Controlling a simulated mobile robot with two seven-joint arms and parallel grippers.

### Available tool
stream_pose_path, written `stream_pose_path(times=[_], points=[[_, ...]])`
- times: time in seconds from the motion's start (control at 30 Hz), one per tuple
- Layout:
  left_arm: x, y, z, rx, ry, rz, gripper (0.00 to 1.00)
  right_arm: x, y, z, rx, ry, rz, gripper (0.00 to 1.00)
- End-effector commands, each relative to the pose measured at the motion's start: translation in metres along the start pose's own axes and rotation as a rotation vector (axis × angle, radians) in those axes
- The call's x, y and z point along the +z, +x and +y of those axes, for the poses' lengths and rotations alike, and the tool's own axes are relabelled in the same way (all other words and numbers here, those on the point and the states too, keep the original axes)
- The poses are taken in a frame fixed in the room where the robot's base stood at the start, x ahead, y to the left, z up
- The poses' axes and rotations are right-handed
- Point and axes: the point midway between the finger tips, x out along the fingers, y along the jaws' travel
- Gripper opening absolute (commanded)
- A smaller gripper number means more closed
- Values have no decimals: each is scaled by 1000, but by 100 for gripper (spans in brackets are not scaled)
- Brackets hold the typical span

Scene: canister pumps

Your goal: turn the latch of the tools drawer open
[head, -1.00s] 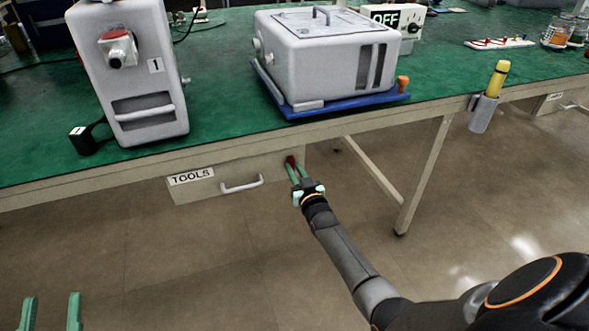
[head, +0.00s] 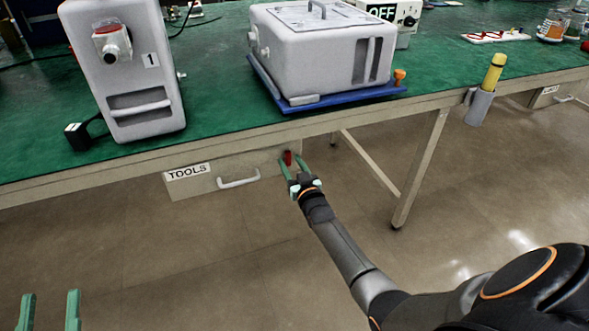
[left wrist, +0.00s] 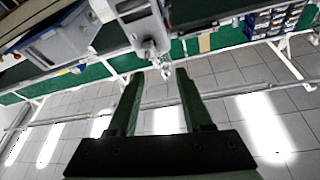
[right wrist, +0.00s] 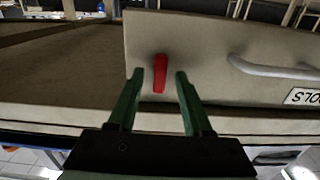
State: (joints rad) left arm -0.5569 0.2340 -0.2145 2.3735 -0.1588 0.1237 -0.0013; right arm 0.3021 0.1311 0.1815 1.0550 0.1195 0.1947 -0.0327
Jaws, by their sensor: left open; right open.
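The tools drawer (head: 208,184) is shut under the green bench top, with a "TOOLS" label and a pale handle. Its red latch (head: 288,158) is at the right end of the drawer front. In the right wrist view the latch (right wrist: 160,73) stands nearly upright. My right gripper (head: 293,161) is open, with its fingertips on either side of the latch. In the right wrist view a gap shows between the latch and each finger. My left gripper (head: 50,294) is open and empty at the lower left, away from the drawer.
The bench's front edge (head: 100,179) runs just above the drawer. A bench leg (head: 420,165) stands to the right of my right gripper. A holder (head: 480,107) with a yellow item hangs on the edge farther right. The floor below the drawer is clear.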

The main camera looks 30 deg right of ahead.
Motion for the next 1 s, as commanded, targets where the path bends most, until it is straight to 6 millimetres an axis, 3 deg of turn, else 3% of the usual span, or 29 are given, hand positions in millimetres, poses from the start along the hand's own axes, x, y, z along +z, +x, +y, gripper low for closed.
stream_pose_path(times=[0.1, 0.47, 0.8, 1.0], points=[[3, 0, 0, -1, -8, -22, 50, 0, -5, 0, 0, 0, -1, 50], [88, -25, 14, 1, -110, -377, 50, -1, -41, 0, 0, 0, -3, 50], [153, -72, 37, 19, -208, -702, 50, -1, -85, 0, 0, 0, -2, 50], [179, -101, 51, 33, -255, -856, 50, 0, -109, 0, 1, 1, -3, 50]])
